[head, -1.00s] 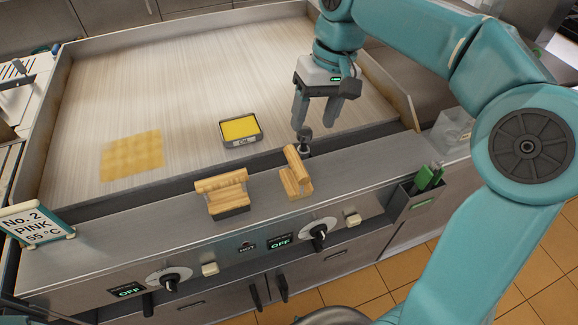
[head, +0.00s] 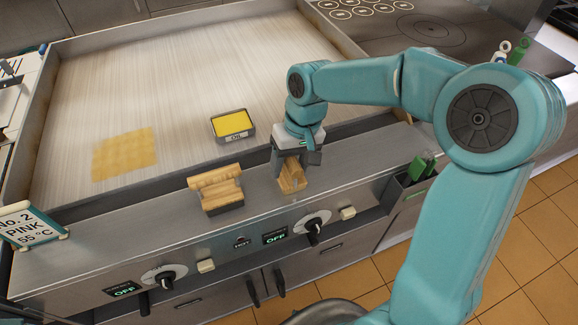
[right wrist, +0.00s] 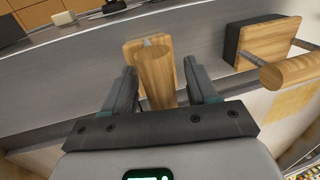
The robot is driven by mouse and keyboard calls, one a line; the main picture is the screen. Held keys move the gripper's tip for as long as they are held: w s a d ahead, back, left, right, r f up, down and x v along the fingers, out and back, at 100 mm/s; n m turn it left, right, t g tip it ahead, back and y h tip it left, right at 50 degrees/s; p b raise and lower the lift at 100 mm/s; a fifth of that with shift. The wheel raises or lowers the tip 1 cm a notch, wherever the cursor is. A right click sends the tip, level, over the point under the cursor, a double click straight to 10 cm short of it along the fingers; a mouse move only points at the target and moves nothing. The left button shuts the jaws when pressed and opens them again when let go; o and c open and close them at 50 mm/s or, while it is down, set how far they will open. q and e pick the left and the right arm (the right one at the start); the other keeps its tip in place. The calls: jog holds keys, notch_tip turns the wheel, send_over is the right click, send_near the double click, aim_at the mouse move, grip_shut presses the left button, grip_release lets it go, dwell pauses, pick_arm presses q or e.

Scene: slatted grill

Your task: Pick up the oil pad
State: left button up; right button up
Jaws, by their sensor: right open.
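Two wooden-handled pads sit on the steel front ledge. The right wooden pad (head: 291,178) is a plain wooden block with a bar handle. The left wooden pad (head: 218,191) has a dark underside. No label shows which is the oil pad. My right gripper (head: 290,160) is open, pointing down over the right pad. In the right wrist view, the right pad's round handle (right wrist: 156,78) lies between the open fingers, with a gap visible on both sides. The left pad also shows there, with its dark base (right wrist: 232,45). My left gripper is out of view.
A yellow-filled tray labelled OIL (head: 233,125) stands on the griddle plate (head: 180,80), near a yellowish patch (head: 124,154). A sign (head: 32,226) stands at the left. Control knobs (head: 313,231) line the front panel. A green-handled tool holder (head: 408,183) is at the right.

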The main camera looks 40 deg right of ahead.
jog(key=shift+s+a+f, duration=0.15)
jog(key=shift+a+f, duration=0.05)
jog(key=shift+f, duration=0.25)
jog(key=shift+d, duration=0.1)
jog(key=shift+c, duration=0.3)
jog(key=c, duration=0.5)
grip_shut()
jog(key=shift+r, duration=0.1)
notch_tip(320, 180, up, 20)
jog(key=p, duration=0.1)
jog(key=shift+p, duration=0.3)
